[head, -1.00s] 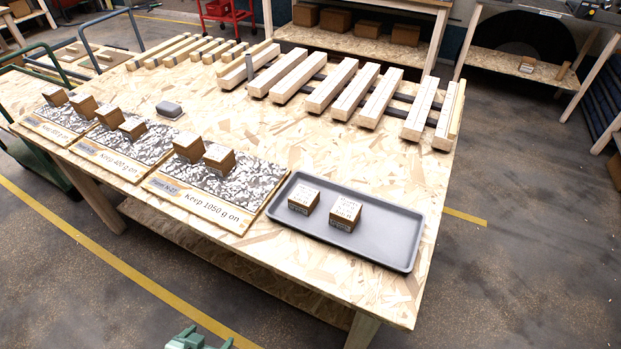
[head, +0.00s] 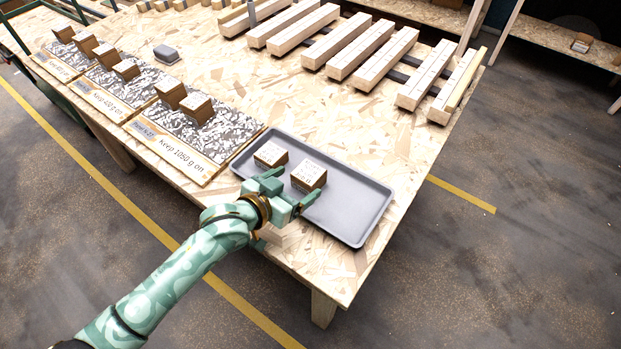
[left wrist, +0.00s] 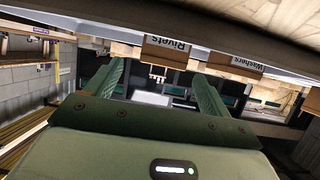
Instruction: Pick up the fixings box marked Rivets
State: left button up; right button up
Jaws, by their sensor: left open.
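The box marked Rivets (left wrist: 167,46) shows upside down in the left wrist view, just beyond the gap between my fingertips. In the head view it matches the right-hand small brown box (head: 309,175) on the grey tray (head: 352,222). The box marked Washers (left wrist: 246,64) is beside it, matching the left-hand box (head: 270,155) in the head view. My left gripper (head: 294,184) is open and empty at the tray's near side, its fingers pointing at the Rivets box. The gripper also shows in the left wrist view (left wrist: 160,71). My right gripper is not in view.
Display boards (head: 180,150) with brown boxes on them line the table's near edge, left of the tray. Several wooden bars (head: 373,57) lie on dark strips towards the back. The tray's right part is bare, and clear tabletop (head: 300,110) lies behind it.

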aim_at(308, 173)
pick_arm(q)
jog(key=shift+w+d+f, duration=0.35)
jog(key=shift+w, duration=0.15)
jog(key=b+x, duration=0.3)
jog(key=x, duration=0.2)
jog(key=shift+w+r, duration=0.1)
jog(key=shift+r, duration=0.05)
jog(key=shift+w, duration=0.15)
jog(key=shift+r, duration=0.2)
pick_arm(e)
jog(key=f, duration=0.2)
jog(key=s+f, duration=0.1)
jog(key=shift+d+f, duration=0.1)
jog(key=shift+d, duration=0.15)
pick_arm(q)
jog(key=c, duration=1.4)
